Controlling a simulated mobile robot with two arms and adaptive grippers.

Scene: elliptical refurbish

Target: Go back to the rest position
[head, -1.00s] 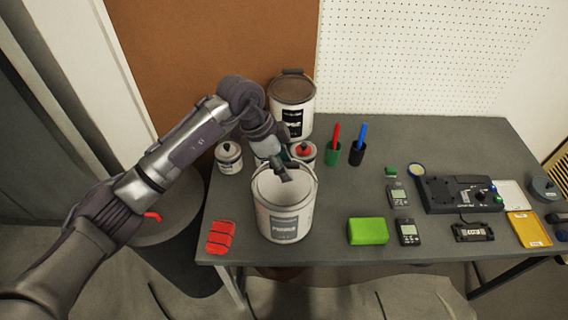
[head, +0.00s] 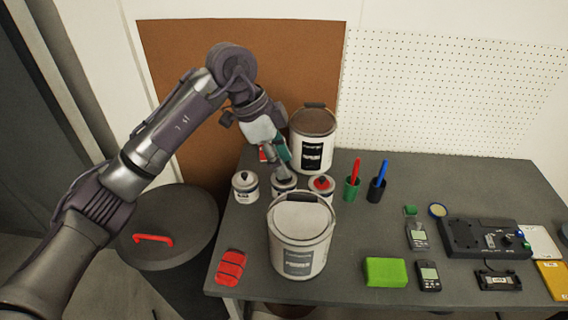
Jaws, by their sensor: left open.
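My left arm comes in from the left, and its gripper (head: 281,172) is open, pointing down behind the front paint bucket (head: 300,250). The gripper overlaps a small can (head: 283,186) in the picture; whether they touch I cannot tell. The front bucket is light with a grey label and stands upright near the table's front edge. My right gripper is out of view.
A dark round bin (head: 180,215) stands left.

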